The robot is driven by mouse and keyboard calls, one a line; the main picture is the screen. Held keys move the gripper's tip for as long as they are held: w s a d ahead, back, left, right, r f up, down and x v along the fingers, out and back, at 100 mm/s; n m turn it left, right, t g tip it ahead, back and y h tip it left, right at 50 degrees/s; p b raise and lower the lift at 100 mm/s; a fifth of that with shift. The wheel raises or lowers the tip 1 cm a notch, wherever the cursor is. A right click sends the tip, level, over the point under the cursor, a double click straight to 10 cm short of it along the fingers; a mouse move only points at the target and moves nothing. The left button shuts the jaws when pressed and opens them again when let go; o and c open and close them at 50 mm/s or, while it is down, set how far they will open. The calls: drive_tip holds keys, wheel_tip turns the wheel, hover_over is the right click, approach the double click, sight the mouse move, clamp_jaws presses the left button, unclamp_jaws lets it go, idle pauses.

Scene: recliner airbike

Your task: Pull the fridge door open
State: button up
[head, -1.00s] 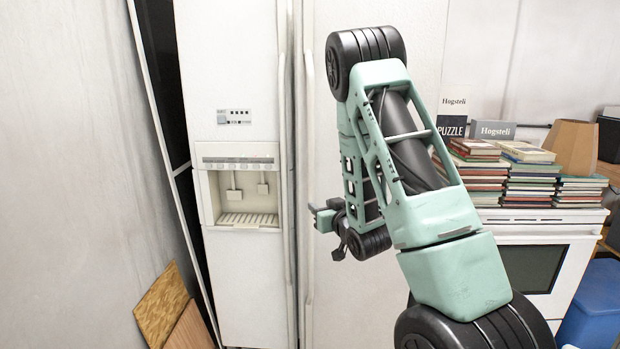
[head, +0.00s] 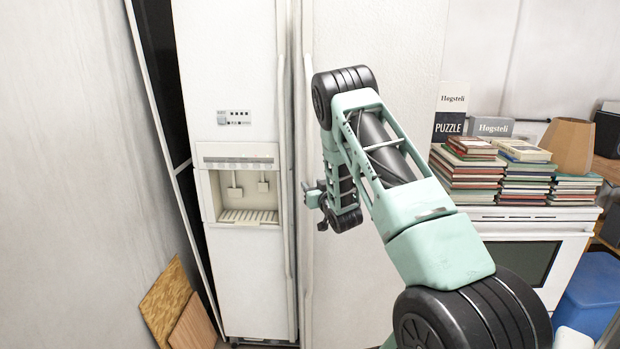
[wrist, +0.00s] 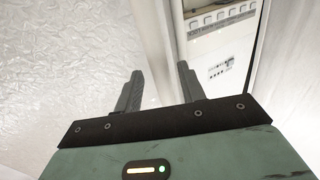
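The white fridge has a narrow left door (head: 245,290) with a dispenser and a wider right door (head: 400,40). Both doors look shut. A long vertical left handle (head: 283,130) and right handle (head: 308,90) run along the seam between them. My gripper (head: 310,193) is at mid-height in front of the right handle, overlapping it in the head view. In the wrist view my gripper (wrist: 159,70) has its two dark fingers apart, with a pale vertical strip of the door seam and handle area showing between and beyond them. I cannot tell whether they touch the handle.
A white stove (head: 530,222) with stacks of books (head: 470,170) stands right of the fridge. A blue bin (head: 590,290) is at the lower right. Wooden boards (head: 168,300) lean at the left wall, near the fridge's lower left.

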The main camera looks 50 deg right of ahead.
drive_tip(key=shift+p+x, duration=0.3)
drive_tip(key=shift+x, duration=1.2)
clamp_jaws()
drive_tip(key=shift+s, duration=0.15)
